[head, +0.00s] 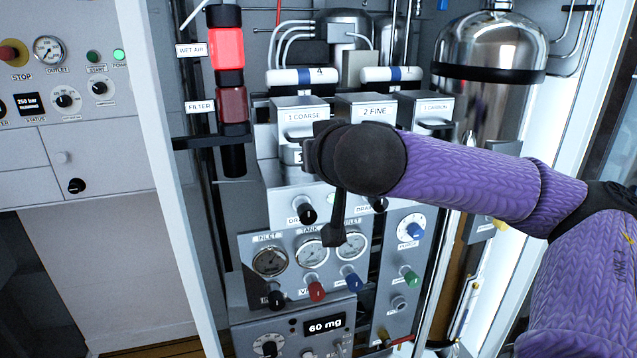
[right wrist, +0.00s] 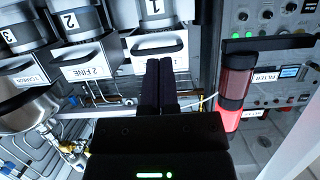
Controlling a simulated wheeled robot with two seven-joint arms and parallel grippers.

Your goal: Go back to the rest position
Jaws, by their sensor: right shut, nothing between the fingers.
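My right gripper (right wrist: 158,66) is shut and empty in the right wrist view, its two dark fingers side by side. They appear in front of the filter unit labelled 1 (right wrist: 154,45). In the head view my right arm reaches in from the right in a purple sleeve, and its dark wrist covers part of the front below the 1 COARSE (head: 303,115) and 2 FINE (head: 372,111) housings. The fingertips are mostly hidden there by the wrist. A dark part of the hand hangs down in front of the gauges. My left gripper is not in view.
Gauges (head: 270,261), coloured knobs (head: 317,291) and a display reading 60 mg (head: 325,325) sit below the hand. A red indicator column (head: 227,48) stands left, a steel vessel (head: 487,45) upper right. A white frame post (head: 165,150) borders the panel's left side.

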